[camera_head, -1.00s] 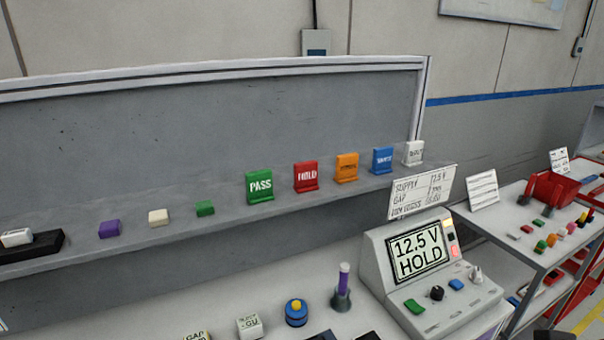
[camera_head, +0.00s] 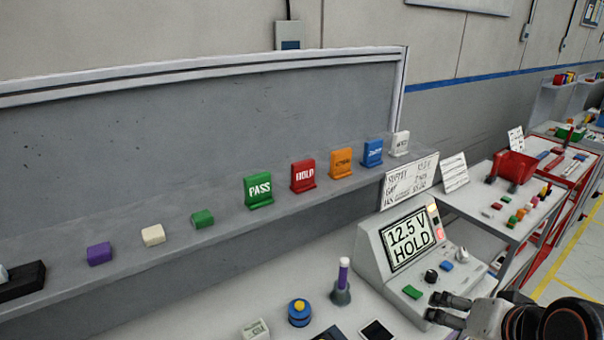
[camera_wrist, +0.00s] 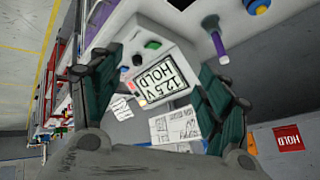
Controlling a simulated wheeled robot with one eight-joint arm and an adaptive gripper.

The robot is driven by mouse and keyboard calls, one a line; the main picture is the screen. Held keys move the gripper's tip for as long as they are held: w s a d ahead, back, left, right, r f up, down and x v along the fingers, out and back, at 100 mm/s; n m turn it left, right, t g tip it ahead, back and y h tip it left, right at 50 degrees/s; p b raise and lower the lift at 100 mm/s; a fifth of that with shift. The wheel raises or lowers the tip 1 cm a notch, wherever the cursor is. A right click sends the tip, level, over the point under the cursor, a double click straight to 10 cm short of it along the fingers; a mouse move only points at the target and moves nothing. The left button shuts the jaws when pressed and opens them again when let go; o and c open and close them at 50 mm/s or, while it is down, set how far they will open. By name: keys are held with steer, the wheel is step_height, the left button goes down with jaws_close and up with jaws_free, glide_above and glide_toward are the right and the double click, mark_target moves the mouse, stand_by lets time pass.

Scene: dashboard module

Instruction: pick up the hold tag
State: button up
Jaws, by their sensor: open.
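The hold tag (camera_head: 303,176) is a red upright tag with white HOLD lettering. It stands on the grey shelf between the green PASS tag (camera_head: 259,190) and an orange tag (camera_head: 341,163). In the wrist view the hold tag (camera_wrist: 288,138) shows at the right edge, outside my fingers. My gripper (camera_head: 443,308) is at the lower right of the head view, in front of the tester, low and well to the right of the tag. Its jaws (camera_wrist: 160,92) are open, with nothing held between them.
A tester (camera_head: 405,250) with a "12.5 V HOLD" screen stands on the bench near my gripper. A sign card (camera_head: 408,182) stands behind it. A purple-topped tool (camera_head: 342,281) stands upright beside it. Blue (camera_head: 372,153) and white (camera_head: 399,143) tags stand farther right on the shelf (camera_head: 130,253).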

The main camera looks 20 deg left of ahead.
steer(key=w+a+r+m+t+y+p, duration=0.1)
steer(key=w+a+r+m+y+p, duration=0.1)
steer(key=w+a+r+m+y, duration=0.3)
steer(key=w+a+r+m+t+y+p, duration=0.1)
steer(key=w+a+m+p, duration=0.2)
steer(key=a, duration=0.5)
steer(key=m+t+y+p, duration=0.2)
steer(key=m+y+p, duration=0.3)
steer(key=m, duration=1)
glide_toward(305, 170)
steer(key=shift+y, duration=0.3)
steer(key=x, duration=0.5)
steer(key=b+x, duration=0.1)
steer(key=x, duration=0.5)
steer(key=shift+d+f, duration=0.1)
steer(key=shift+f, duration=0.15)
steer(key=shift+c, duration=0.6)
steer(key=c, duration=1)
